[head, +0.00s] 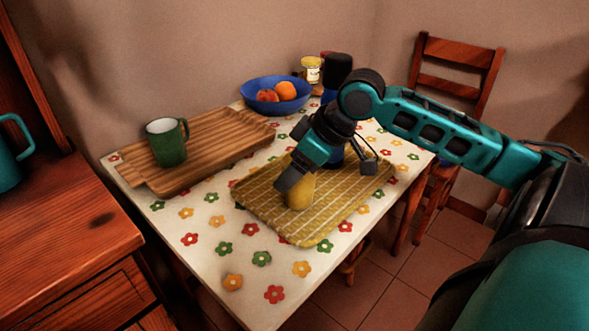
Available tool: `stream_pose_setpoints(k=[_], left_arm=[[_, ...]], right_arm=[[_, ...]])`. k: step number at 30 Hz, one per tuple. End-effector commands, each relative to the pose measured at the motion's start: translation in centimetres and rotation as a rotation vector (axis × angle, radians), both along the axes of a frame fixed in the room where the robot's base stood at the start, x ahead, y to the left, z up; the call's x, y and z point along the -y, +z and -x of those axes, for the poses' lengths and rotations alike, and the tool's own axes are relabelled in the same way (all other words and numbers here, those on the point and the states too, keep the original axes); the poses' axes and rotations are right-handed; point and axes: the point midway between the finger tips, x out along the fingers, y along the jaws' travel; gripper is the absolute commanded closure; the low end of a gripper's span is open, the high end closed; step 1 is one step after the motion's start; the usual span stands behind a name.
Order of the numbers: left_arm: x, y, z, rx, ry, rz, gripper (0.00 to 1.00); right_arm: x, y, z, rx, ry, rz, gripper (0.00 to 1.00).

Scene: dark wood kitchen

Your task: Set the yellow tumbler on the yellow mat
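The yellow tumbler (300,194) appears upright over the left part of the yellow mat (318,229), which has a pale grid pattern. Its base appears to meet the mat, but I cannot tell for sure whether it touches. My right gripper (291,180) reaches down from the upper right and covers the tumbler's top and left side. The fingers are partly hidden, so I cannot tell whether they are closed on it. My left gripper is not in view.
A green mug (167,146) stands on a ribbed wooden board (215,143) at the left. A blue bowl (259,105) of fruit and a yellow-lidded jar (312,72) stand at the back. The flowered tablecloth's front is clear.

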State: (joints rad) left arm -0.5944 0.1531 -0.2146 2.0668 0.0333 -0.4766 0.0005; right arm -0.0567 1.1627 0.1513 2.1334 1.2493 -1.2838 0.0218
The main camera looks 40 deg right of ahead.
Motion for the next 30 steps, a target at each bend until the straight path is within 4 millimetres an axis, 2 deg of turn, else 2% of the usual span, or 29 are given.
stream_pose_setpoints(k=[5,6,13,23,30], left_arm=[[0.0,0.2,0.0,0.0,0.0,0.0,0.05],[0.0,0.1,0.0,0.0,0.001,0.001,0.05],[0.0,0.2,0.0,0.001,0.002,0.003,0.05],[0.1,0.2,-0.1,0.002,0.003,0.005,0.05],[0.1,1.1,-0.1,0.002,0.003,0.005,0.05]], right_arm=[[0.0,-0.1,0.0,-0.002,0.0,-0.001,0.57],[0.0,-0.1,0.0,-0.002,0.0,-0.001,0.24],[0.0,-0.1,0.0,-0.002,0.0,-0.001,0.02],[0.1,0.2,0.1,-0.001,-0.001,0.0,0.01],[0.6,2.3,1.3,-0.003,-0.002,0.0,0.01]])
